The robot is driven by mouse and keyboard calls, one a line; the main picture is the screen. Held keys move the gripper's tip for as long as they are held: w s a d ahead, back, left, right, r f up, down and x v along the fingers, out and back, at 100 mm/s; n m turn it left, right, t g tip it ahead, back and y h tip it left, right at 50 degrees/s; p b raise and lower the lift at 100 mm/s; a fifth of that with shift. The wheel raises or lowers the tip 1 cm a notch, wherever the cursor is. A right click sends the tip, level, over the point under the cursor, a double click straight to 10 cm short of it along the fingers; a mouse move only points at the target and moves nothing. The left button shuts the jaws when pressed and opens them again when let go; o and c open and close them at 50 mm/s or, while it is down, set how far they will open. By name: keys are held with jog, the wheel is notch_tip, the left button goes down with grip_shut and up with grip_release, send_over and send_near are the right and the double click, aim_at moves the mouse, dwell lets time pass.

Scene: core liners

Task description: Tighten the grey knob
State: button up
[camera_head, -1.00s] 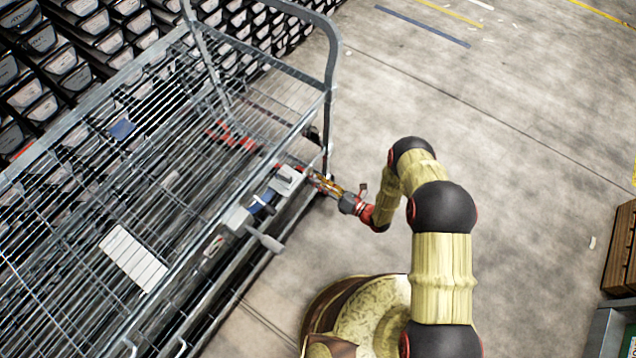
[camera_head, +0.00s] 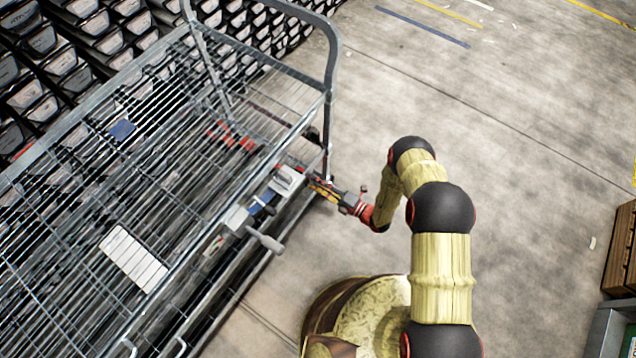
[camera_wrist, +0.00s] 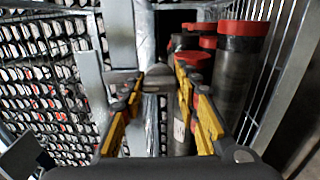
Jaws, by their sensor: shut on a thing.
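My gripper (camera_head: 307,172) reaches from the right to the near corner of a wire-mesh metal cart. In the wrist view its yellow and black fingers (camera_wrist: 160,78) are shut on a small grey rounded piece, the grey knob (camera_wrist: 157,74), in front of an upright grey metal post. The fingers stand on either side of it, left and right. In the head view the knob is too small and too hidden by the fingertips to make out.
The cart's rail (camera_head: 330,110) rises beside my gripper. A grey and blue clamp-like fitting (camera_head: 262,203) sits on the cart's side. Dark tubes with red caps (camera_wrist: 243,50) stand right of the fingers. Stacked trays (camera_head: 60,60) line the back left. Open concrete floor lies right.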

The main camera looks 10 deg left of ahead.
jog(key=shift+m, duration=0.3)
jog(key=o, duration=1.1)
jog(key=shift+o, duration=0.3)
jog(key=shift+d, duration=0.1)
jog(key=v, duration=1.1)
jog(key=shift+s+d, duration=0.15)
jog(key=shift+d, duration=0.2)
jog(key=shift+f, duration=0.1)
